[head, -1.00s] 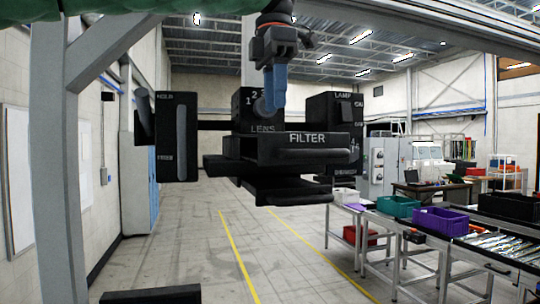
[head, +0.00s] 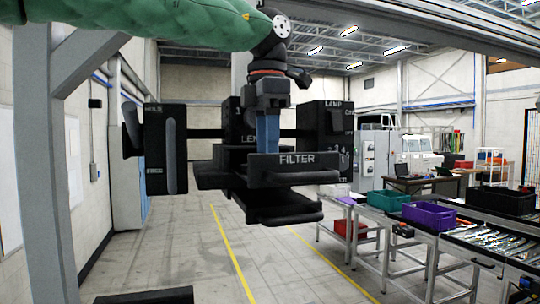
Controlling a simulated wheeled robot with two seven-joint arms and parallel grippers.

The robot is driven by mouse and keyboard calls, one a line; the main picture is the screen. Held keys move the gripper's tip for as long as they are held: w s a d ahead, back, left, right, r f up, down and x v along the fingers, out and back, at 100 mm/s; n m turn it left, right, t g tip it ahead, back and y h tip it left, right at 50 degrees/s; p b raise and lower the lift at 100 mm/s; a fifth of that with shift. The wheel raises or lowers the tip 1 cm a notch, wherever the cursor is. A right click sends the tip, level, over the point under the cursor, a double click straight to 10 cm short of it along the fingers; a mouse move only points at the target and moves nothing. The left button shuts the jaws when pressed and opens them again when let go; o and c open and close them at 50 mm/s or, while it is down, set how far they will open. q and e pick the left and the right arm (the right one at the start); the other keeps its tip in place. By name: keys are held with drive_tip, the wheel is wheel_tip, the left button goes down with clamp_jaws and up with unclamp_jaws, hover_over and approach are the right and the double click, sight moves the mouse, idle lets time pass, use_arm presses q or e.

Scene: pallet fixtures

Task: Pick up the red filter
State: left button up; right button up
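I see no red filter in the head view. A black fixture with a drawer-like part labelled FILTER (head: 297,160) hangs in the middle of the view. My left arm, in a green sleeve, comes in from the upper left. My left gripper (head: 267,138) points down with blue fingers just behind the FILTER part, in front of the LENS block (head: 238,118). Its fingertips are partly hidden by the FILTER part, and I cannot tell whether they are apart. My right gripper is not in view.
A HOLD panel (head: 166,150) is on the left and a LAMP block (head: 333,117) on the right. Grey frame posts (head: 40,170) stand at left. Purple (head: 429,216) and teal (head: 388,200) bins sit on tables at right. The floor below the fixture is clear.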

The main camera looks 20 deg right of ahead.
use_arm(q)
drive_tip(key=shift+f, duration=0.35)
drive_tip(key=shift+w+f, duration=0.35)
drive_tip(key=shift+f, duration=0.2)
drive_tip(key=shift+s, duration=0.2)
drive_tip(key=c, duration=0.6)
clamp_jaws()
